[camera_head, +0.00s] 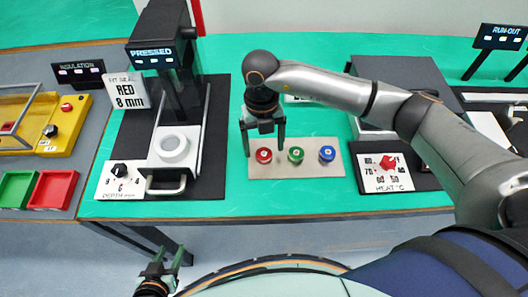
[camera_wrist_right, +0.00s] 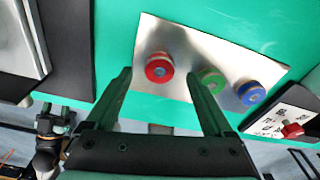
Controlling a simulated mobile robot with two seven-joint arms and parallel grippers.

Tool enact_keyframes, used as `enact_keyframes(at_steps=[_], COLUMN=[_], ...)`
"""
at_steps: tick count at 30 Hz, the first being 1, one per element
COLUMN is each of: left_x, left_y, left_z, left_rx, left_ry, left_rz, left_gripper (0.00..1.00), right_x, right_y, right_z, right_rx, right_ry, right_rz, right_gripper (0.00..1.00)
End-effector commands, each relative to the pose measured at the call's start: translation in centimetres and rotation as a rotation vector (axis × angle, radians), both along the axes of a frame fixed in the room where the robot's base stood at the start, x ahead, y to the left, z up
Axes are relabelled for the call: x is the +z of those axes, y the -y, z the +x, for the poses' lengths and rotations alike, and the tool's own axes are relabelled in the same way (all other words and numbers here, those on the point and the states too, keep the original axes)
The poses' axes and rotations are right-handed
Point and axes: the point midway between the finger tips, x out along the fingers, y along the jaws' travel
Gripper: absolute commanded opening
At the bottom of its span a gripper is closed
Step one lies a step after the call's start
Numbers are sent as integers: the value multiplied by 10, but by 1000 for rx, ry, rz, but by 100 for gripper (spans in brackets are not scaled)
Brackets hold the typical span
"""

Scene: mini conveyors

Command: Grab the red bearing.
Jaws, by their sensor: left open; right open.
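The red bearing (camera_head: 264,155) stands at the left of a row on a metal plate (camera_head: 284,172). It also shows in the right wrist view (camera_wrist_right: 159,67), ahead of and between my open fingers. My right gripper (camera_head: 264,146) is open and empty, above and just behind the red bearing in the head view; its fingers also show in the wrist view (camera_wrist_right: 160,92). I cannot tell the exact height gap. My left gripper (camera_head: 166,258) is open and empty, low in front of the table's edge.
A green bearing (camera_head: 296,155) and a blue bearing (camera_head: 327,154) stand to the right on the same plate. A press (camera_head: 165,100) reading "PRESSED" stands left, with a sign "RED 8 mm" (camera_head: 127,93). A heater panel (camera_head: 386,173) with a red knob is at right.

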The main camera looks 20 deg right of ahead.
Motion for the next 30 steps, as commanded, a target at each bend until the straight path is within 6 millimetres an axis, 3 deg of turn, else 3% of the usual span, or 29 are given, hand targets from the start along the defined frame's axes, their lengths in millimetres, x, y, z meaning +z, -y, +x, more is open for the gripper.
enact_keyframes(at_steps=[4, 12, 30], left_x=[2, 1, 1], left_y=[0, 0, 0], left_z=[0, 0, 0], left_rx=[-1, -1, -1], left_ry=[0, 0, 0], left_rz=[1, 1, 1], left_gripper=[50, 50, 50], right_x=[-16, -18, -18], right_y=[-1, -1, -1], right_z=[-2, -2, -2], right_rx=[0, 0, 0], right_ry=[0, 2, 2], right_rz=[2, 2, 2], right_gripper=[86, 85, 18])
